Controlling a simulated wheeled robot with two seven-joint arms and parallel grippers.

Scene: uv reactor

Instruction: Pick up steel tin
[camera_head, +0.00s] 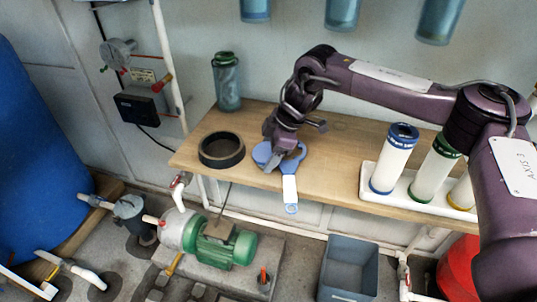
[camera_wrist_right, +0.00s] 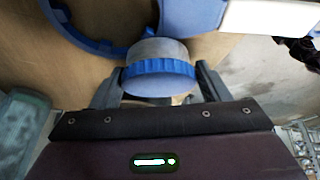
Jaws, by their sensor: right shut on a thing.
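My right gripper (camera_head: 280,157) is low over the wooden shelf, beside a blue wrench with a white handle (camera_head: 290,190). In the right wrist view the fingers (camera_wrist_right: 157,82) are closed on both sides of a short round grey piece with a blue ribbed band (camera_wrist_right: 160,68). It appears to be the steel tin, though its label and full shape are hidden. In the head view the gripper covers it. Whether it touches the shelf or is lifted cannot be told. The wrench's blue ring (camera_wrist_right: 125,45) lies close by. My left gripper is not in view.
On the wooden shelf (camera_head: 335,150) stand a dark ring (camera_head: 222,150) and a grey-green canister (camera_head: 227,85) to the left. To the right, a white rack holds white cylinders with coloured bands (camera_head: 395,160). Below are a green pump (camera_head: 225,245) and a grey bin (camera_head: 348,270).

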